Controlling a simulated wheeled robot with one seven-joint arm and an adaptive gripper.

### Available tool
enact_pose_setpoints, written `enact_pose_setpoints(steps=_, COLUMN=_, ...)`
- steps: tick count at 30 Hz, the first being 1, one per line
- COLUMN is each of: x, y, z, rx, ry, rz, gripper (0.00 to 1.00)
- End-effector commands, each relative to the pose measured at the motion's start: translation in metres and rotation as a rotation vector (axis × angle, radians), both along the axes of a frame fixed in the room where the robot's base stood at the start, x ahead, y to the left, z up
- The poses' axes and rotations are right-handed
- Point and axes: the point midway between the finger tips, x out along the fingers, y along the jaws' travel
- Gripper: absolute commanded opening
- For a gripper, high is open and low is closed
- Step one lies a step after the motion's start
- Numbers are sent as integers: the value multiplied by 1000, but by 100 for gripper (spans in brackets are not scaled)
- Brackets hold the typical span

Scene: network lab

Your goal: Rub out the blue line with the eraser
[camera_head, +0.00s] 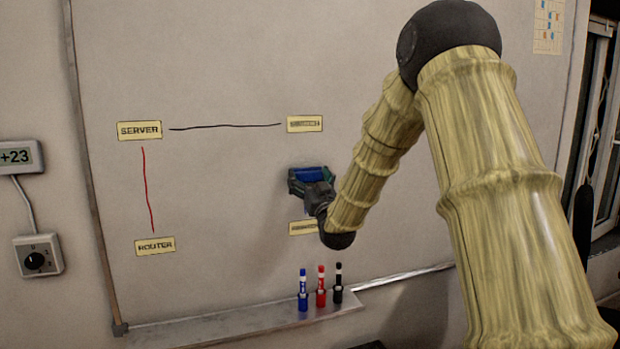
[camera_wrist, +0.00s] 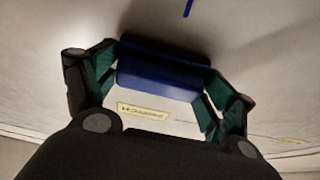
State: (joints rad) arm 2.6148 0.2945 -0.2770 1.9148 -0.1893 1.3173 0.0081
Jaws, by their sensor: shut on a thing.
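My gripper (camera_head: 316,188) is in front of the whiteboard (camera_head: 225,70), between the two right-hand labels. It is shut on the blue eraser (camera_wrist: 162,70), which sits crosswise between the green-padded fingers; the eraser also shows in the head view (camera_head: 311,174). I cannot tell whether the eraser touches the board. A short piece of the blue line (camera_wrist: 188,8) shows at the top edge of the wrist view, apart from the eraser. In the head view my gripper and arm cover most of the area where the line could be.
A black line (camera_head: 225,126) runs from the SERVER label (camera_head: 139,130) to the upper right label (camera_head: 304,124). A red line (camera_head: 149,190) runs down to the ROUTER label (camera_head: 155,246). Blue (camera_head: 303,290), red (camera_head: 321,287) and black (camera_head: 338,284) markers stand on the tray (camera_head: 220,325).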

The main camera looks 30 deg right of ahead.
Motion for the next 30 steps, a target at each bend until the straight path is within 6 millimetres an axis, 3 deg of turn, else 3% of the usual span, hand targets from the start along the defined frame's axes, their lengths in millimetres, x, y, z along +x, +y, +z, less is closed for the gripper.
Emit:
enact_pose_setpoints(steps=24, x=3, y=0, z=-46, rx=0, ry=1, rz=0, gripper=64)
enact_pose_setpoints(steps=30, x=3, y=0, z=-49, rx=0, ry=1, rz=0, gripper=64)
